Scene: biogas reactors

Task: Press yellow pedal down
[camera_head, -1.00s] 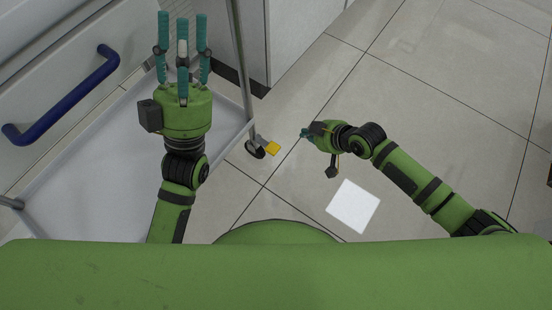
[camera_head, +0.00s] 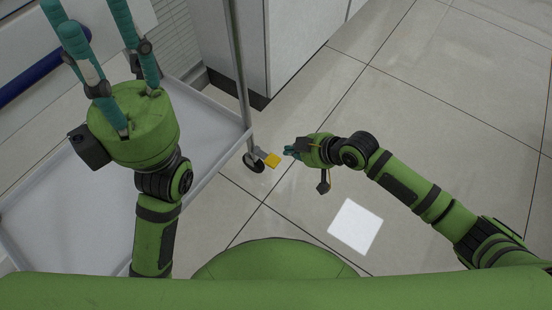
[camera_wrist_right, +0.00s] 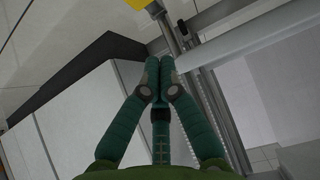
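The yellow pedal (camera_head: 272,160) sticks out from the caster wheel (camera_head: 254,162) at the foot of the trolley's corner post. In the right wrist view a yellow piece, likely the pedal, shows at the top edge (camera_wrist_right: 137,3). My right gripper (camera_head: 288,151) is low, just right of the pedal, with a small gap between them in the head view. In the right wrist view its teal fingers (camera_wrist_right: 160,62) meet at the tips with nothing visible between them. My left gripper (camera_head: 92,22) is raised over the trolley with its fingers spread and empty.
The white trolley (camera_head: 60,215) fills the left, with a blue handle (camera_head: 30,78) behind my left gripper. A white cabinet (camera_head: 290,40) stands behind the wheel. The tiled floor (camera_head: 450,110) at the right is clear. A white square patch (camera_head: 355,227) shows on the floor.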

